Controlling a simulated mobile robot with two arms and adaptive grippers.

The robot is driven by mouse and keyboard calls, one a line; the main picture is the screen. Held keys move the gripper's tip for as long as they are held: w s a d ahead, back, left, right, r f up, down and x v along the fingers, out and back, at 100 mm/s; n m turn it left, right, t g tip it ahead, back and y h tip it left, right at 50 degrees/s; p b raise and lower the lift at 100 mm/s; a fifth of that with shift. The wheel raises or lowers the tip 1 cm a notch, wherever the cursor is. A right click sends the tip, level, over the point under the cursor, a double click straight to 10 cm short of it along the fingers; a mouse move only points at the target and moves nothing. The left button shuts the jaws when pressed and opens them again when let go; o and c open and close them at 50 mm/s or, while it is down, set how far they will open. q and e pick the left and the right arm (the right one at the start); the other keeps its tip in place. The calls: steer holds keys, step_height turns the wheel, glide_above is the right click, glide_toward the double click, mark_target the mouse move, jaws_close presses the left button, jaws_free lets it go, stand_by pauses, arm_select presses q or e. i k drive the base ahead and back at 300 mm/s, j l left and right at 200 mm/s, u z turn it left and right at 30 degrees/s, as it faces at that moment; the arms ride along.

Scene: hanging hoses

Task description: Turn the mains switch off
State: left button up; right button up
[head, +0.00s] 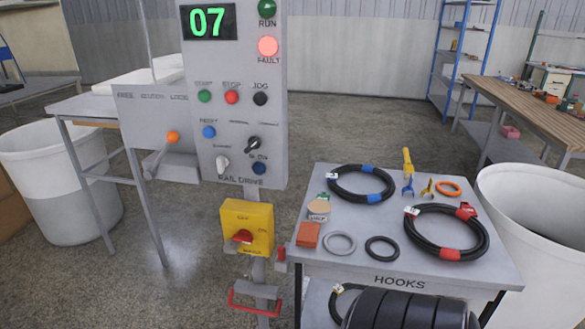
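A yellow switch box with a red rotary handle (242,237), which looks like the mains switch, is fixed to the post below the grey control panel (235,110). The handle appears to lie roughly sideways; the small lettering around it is too small to read surely. The panel is labelled RAIL DRIVE and its display (208,22) shows a green 07. The red FAULT lamp (268,46) looks lit, and the green RUN lamp (267,8) above it looks dark.
A grey cart (462,284) marked HOOKS stands right of the post, with black hose coils, rings and small tools on top. A red bar (255,304) sits low on the post. White bins stand at left (70,215) and right (540,230). The floor before the post is clear.

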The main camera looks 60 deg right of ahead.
mark_target(244, 236)
steer(key=z, duration=1.85)
steer(key=i+j+z, duration=0.15)
steer(key=z, duration=0.15)
steer(key=i+j+z, duration=0.1)
steer(key=j+z, duration=0.55)
steer(key=i+j, duration=0.05)
steer(key=j, duration=0.05)
